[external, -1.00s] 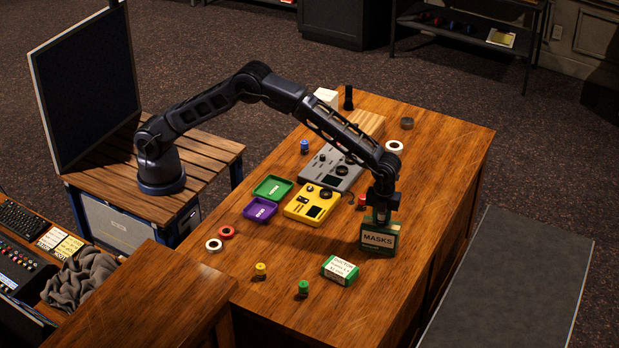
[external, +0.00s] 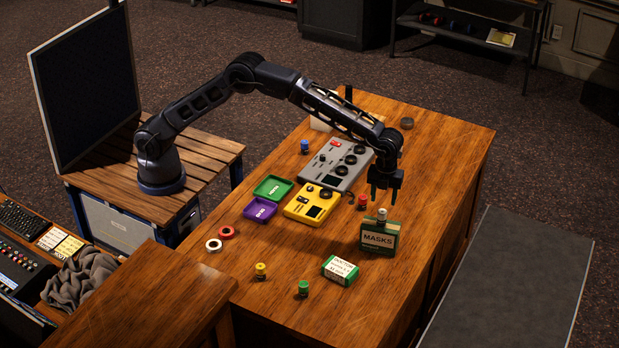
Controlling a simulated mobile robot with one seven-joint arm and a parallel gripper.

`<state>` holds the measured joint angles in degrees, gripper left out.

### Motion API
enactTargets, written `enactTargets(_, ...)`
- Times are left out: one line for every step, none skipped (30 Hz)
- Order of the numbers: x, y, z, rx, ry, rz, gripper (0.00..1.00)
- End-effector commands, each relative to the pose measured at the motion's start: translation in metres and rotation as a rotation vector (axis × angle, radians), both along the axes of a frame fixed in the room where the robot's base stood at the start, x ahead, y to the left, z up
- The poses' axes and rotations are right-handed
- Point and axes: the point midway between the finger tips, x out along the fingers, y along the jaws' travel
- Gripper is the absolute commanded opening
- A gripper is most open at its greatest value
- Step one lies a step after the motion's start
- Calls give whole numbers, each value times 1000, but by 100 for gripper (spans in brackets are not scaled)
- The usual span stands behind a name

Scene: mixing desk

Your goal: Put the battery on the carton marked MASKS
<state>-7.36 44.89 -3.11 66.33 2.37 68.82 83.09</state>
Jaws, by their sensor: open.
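A small pale cylinder, which looks like the battery (external: 382,214), stands on the carton's top. It is too small to make out its markings. My gripper (external: 385,198) is open and empty, pointing down. Its fingertips are just above the pale cylinder in the picture and appear clear of it.
A red-capped jar (external: 362,202) stands close behind the carton. A white-and-green box (external: 341,270) lies in front. A yellow device (external: 311,204) and a grey device (external: 335,164) lie left of it. The desk's right side is clear.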

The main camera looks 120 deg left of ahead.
Motion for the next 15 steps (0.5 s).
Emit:
enactTargets(0,0,8,0,-1,0,51)
enactTargets(0,0,12,0,-2,0,51)
enactTargets(0,0,17,0,-2,1,51)
enactTargets(0,1,20,0,-2,1,51)
enactTargets(0,1,23,0,-1,1,51)
enactTargets(0,1,26,0,-1,1,51)
enactTargets(0,0,28,0,-1,1,51)
enactTargets(0,0,29,0,-1,1,51)
enactTargets(-1,0,32,0,-2,3,51)
enactTargets(-2,0,35,1,-3,7,51)
enactTargets(-4,-1,38,1,-5,12,51)
enactTargets(-8,-3,44,3,-8,21,51)
enactTargets(-12,-4,50,3,-12,30,51)
enactTargets(-16,-6,57,4,-16,42,51)
enactTargets(-24,-8,67,5,-21,60,51)
